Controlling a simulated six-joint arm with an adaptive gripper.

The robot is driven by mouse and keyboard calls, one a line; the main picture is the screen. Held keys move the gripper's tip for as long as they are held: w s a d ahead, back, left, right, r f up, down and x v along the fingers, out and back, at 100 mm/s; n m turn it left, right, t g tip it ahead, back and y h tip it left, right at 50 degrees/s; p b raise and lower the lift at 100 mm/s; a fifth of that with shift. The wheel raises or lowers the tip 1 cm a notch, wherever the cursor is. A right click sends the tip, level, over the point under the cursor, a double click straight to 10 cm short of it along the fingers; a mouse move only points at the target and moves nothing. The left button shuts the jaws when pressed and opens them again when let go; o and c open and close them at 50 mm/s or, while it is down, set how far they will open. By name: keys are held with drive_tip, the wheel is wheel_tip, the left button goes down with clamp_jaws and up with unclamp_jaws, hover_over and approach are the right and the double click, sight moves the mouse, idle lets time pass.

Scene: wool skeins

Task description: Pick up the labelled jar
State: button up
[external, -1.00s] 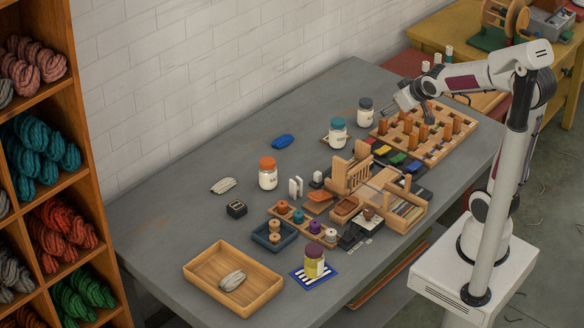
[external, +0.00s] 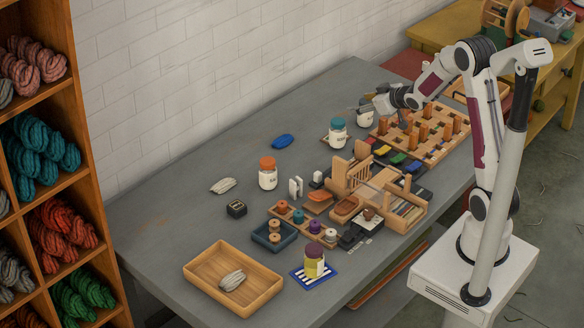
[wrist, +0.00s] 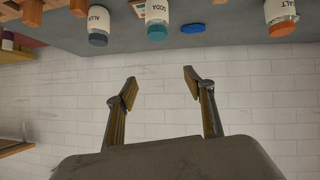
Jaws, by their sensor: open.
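Several labelled jars stand on the grey table. The jar marked ALUM, with a grey lid, is by the pegboard in the external view (external: 365,118), partly covered there by my gripper; it also shows in the wrist view (wrist: 98,22). The SODA jar (external: 337,138) has a teal lid and appears in the wrist view (wrist: 157,15). The SALT jar (external: 268,178) has an orange lid and is at the wrist view's right (wrist: 281,14). Another jar (external: 314,265) has a purple lid. My gripper (wrist: 159,78) is open and empty, facing the white wall.
The pegboard (external: 449,146) lies beneath my forearm. A blue oval item (external: 283,141) lies near the wall. Wooden racks and small trays crowd the table's middle. A wooden tray (external: 203,282) stands at the front. The table's left side is largely clear.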

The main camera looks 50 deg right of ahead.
drive_tip(key=t+y, duration=0.2)
approach(344, 124)
drive_tip(key=w, duration=0.4)
drive_tip(key=shift+w+f+y, duration=0.1)
drive_tip(key=shift+f+y, duration=0.2)
drive_tip(key=shift+f, duration=0.9)
drive_tip(key=shift+w, duration=0.1)
drive_tip(key=shift+x, duration=1.25)
drive_tip(key=shift+w, duration=0.15)
drive_tip(key=shift+r+x, duration=0.2)
drive_tip(key=shift+x, duration=2.25)
drive_tip(key=shift+w, duration=0.1)
drive_tip(key=c, duration=1.5)
